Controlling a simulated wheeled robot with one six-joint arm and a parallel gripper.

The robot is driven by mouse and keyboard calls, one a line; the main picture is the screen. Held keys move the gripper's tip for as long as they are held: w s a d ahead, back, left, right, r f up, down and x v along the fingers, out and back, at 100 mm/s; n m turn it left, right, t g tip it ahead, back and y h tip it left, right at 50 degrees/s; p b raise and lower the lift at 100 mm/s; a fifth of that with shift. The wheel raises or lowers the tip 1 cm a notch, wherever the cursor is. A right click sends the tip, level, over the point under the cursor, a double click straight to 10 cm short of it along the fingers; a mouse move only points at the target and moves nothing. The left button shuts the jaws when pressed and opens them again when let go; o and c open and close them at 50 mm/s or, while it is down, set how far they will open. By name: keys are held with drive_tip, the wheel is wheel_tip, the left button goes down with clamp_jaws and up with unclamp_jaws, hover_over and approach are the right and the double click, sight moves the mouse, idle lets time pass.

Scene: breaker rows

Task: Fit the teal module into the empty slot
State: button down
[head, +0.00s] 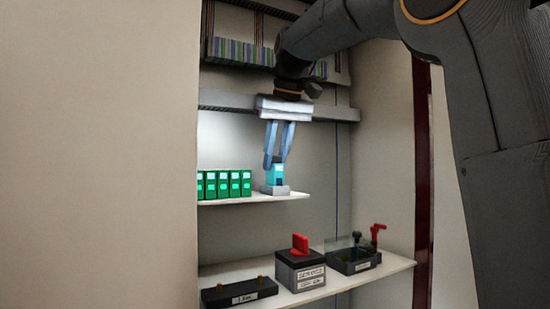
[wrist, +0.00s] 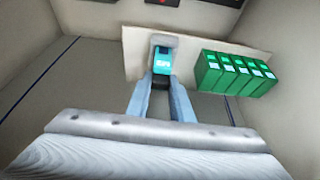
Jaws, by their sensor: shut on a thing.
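The teal module (head: 275,174) is upright on the upper shelf, at or just above a small grey base (head: 275,190); I cannot tell whether it still rests on it. It also shows in the wrist view (wrist: 162,64), between the fingertips, with the grey base (wrist: 164,40) beyond it. My gripper (head: 277,160) comes down from above and is shut on the module's upper part. A row of several green modules (head: 224,184) stands to the left in the head view and to the right in the wrist view (wrist: 235,73). I cannot make out the empty slot.
The upper shelf (head: 232,200) is narrow, with bare room between the green row and the grey base. Below, a lower shelf (head: 350,283) holds a black block (head: 239,292), a red-knobbed box (head: 300,268) and a dark tray (head: 352,262). A grey rail (head: 335,112) crosses behind my gripper.

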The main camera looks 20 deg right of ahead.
drive_tip(key=shift+f, duration=0.35)
drive_tip(key=c, duration=1.5)
unclamp_jaws()
drive_tip(key=shift+r, duration=0.1)
drive_tip(key=b+v, duration=0.1)
drive_tip(key=v, duration=0.6)
drive_tip(key=shift+s+r+b, duration=0.1)
drive_tip(key=shift+r+b, duration=0.2)
